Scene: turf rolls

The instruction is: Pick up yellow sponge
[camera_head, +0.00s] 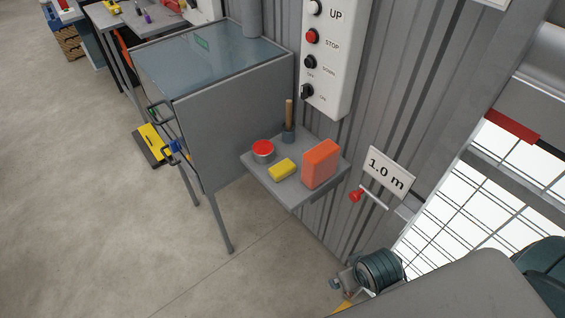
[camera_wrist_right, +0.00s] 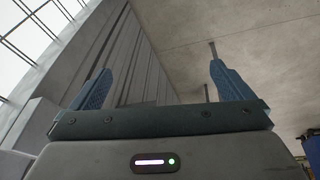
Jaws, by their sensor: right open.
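The yellow sponge (camera_head: 282,170) is a small block lying on a small grey wall shelf (camera_head: 290,193). It lies between a red-topped round tin (camera_head: 263,151) and an upright orange block (camera_head: 320,164). My right gripper (camera_wrist_right: 160,85) shows in the right wrist view with its two blue fingers wide apart and nothing between them. No sponge shows in the right wrist view.
A wooden-handled tool (camera_head: 289,120) stands at the back of the shelf. A grey cabinet (camera_head: 235,110) on legs is left of it. A control panel (camera_head: 327,55) hangs above, and a red-ended lever (camera_head: 357,195) sticks out on the right. The concrete floor (camera_head: 90,220) is open at left.

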